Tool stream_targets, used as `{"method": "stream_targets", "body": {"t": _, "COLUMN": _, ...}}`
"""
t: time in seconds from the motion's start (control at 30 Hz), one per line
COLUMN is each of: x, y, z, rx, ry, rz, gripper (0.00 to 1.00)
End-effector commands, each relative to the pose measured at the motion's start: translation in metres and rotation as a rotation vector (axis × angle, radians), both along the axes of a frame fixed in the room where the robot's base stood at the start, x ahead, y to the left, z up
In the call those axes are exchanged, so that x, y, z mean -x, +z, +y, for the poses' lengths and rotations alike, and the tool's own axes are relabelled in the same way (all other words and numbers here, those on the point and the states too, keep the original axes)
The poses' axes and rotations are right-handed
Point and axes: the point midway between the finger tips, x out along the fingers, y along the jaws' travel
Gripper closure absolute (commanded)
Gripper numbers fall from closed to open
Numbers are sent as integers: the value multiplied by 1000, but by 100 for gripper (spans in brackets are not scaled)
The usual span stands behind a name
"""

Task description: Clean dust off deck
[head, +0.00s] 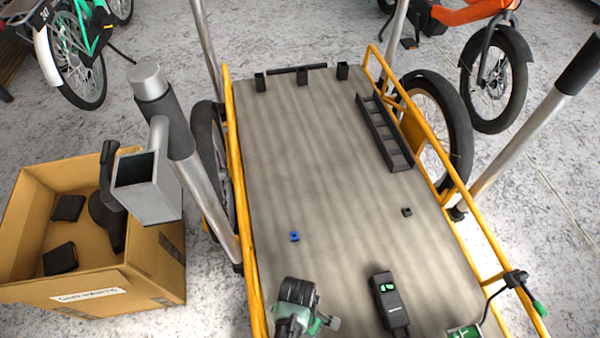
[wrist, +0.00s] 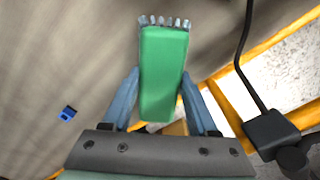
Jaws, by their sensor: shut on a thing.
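The deck (head: 320,160) is a grey-brown cargo bed with dull, blurry bands across it, framed by yellow rails. I cannot tell dust from surface pattern. In the wrist view my gripper (wrist: 162,95) is shut on a green brush (wrist: 163,70), a bluish finger on each side of it. Its pale bristles point away from my gripper, over the deck (wrist: 60,60); I cannot tell whether they touch. In the head view a dark part with some green at the bottom edge looks like my arm's end; the brush is not clear there.
A blue block (head: 294,236), a small black piece (head: 406,211), a black slotted rack (head: 384,132) and a black device with green lights (head: 388,302) are on the deck. A cardboard box (head: 150,270) holding black items stands left. Silver posts surround the deck; its middle is mostly clear.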

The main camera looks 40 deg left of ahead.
Motion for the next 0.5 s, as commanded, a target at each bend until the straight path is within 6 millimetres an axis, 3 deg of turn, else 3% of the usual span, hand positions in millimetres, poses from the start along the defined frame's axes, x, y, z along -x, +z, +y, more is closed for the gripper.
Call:
{"method": "stream_targets", "body": {"t": 0.23, "x": 0, "y": 26, "z": 6, "rx": 0, "ry": -4, "rz": -1, "gripper": 93}}
{"method": "stream_targets", "body": {"t": 0.5, "x": 1, "y": 32, "z": 8, "rx": 0, "ry": -6, "rz": -1, "gripper": 93}}
